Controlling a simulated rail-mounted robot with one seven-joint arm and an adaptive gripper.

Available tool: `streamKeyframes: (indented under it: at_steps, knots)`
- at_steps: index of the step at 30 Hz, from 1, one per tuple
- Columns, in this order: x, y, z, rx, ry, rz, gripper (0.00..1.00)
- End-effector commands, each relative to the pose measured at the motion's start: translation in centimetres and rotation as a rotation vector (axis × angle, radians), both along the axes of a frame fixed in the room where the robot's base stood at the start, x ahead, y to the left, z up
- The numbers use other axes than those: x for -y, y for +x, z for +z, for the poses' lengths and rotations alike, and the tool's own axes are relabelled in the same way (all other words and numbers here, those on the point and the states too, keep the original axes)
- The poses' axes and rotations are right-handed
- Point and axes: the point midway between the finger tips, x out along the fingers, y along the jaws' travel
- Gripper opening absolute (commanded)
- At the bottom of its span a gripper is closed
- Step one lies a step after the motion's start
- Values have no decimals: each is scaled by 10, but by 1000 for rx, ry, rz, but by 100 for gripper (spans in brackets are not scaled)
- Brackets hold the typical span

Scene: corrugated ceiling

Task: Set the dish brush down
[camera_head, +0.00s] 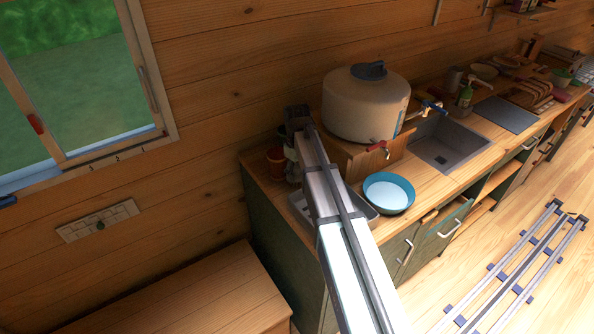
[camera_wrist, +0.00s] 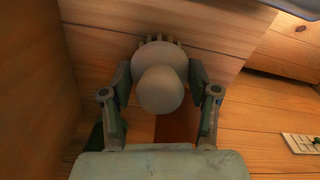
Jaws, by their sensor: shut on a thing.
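The dish brush (camera_wrist: 160,88) is a pale grey, rounded thing with short bristles at its top edge in the wrist view. My gripper (camera_wrist: 160,70) has a finger on each side of it and is shut on it. In the head view my gripper (camera_head: 298,118) is over the left end of the wooden counter (camera_head: 335,172), close to the plank wall. My own arm covers much of this spot, and I cannot make out the brush clearly there. I cannot tell whether the brush touches anything below.
A large beige water tank (camera_head: 365,105) with a red tap stands right of my gripper. A red pot (camera_head: 275,162) is at the counter's left end. A blue bowl (camera_head: 388,192) sits near the front edge, beside a metal tray (camera_head: 367,211) partly behind my arm. The sink (camera_head: 445,145) is farther right.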

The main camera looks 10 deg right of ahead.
Motion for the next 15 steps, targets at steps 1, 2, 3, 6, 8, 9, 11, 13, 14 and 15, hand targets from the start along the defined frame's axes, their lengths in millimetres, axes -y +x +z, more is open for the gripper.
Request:
streamKeyframes:
  at_steps: [1,2,3,6,8,9,11,13,14,15]
  knots:
    - [0,0,0,0,0,0,25]
    - [0,0,0,0,0,0,25]
    - [0,0,0,0,0,0,25]
    - [0,0,-2,0,0,0,25]
    - [0,0,-3,0,0,0,25]
    - [0,0,-3,0,0,0,71]
    - [0,0,-3,0,0,0,85]
    - [0,0,-3,0,0,0,85]
    - [0,0,-3,0,0,0,85]
    - [0,0,-3,0,0,0,85]
